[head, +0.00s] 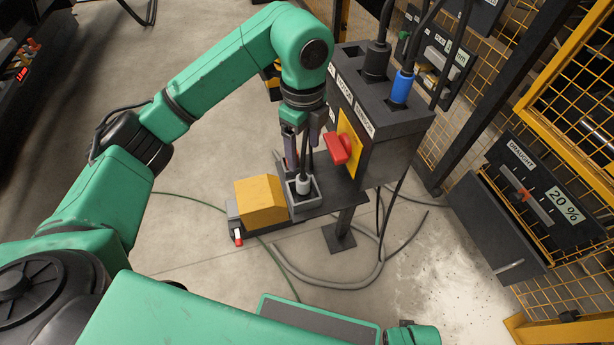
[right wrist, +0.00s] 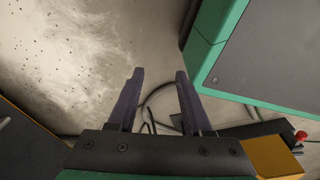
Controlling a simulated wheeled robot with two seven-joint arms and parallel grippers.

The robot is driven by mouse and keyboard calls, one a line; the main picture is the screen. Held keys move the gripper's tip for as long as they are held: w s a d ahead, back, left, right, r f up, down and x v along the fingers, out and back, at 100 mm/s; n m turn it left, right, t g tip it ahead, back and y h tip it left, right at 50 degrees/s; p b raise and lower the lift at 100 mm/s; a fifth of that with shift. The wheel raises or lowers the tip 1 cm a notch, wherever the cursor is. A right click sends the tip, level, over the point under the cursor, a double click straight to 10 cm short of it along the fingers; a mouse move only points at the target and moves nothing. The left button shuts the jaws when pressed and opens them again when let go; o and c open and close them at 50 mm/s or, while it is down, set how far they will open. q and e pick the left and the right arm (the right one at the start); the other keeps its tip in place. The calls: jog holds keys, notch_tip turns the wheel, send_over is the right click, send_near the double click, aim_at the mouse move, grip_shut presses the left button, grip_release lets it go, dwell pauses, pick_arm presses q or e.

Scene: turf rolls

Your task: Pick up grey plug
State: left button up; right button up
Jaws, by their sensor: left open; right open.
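The grey plug (head: 303,184) stands upright in a small grey holder (head: 312,197) on the dark stand, with a dark cable rising from its top. My left gripper (head: 303,160) points down from above, just over the plug and beside its cable. Its fingers are apart; whether the cable runs between them I cannot tell. My right gripper shows in the right wrist view (right wrist: 158,85), open and empty over the floor, away from the plug.
A grey box (head: 400,128) with a red switch (head: 337,148), a black plug (head: 376,62) and a blue plug (head: 400,88) stands right of my left gripper. A yellow block (head: 261,201) sits left of the holder. Hoses lie on the floor below. A yellow mesh fence (head: 480,110) is at right.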

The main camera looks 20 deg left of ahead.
aim_at(303, 179)
pick_arm(q)
jog(key=f, duration=0.6)
jog(key=f+b, duration=0.1)
jog(key=f, duration=0.4)
jog(key=shift+s+a+f, duration=0.1)
jog(key=shift+a+f, duration=0.1)
jog(key=shift+f, duration=0.45)
jog(key=shift+r, duration=0.1)
grip_shut()
pick_arm(e)
jog(key=shift+w+a+r, duration=0.25)
jog(key=shift+w+r, duration=0.5)
jog(key=shift+w, duration=0.3)
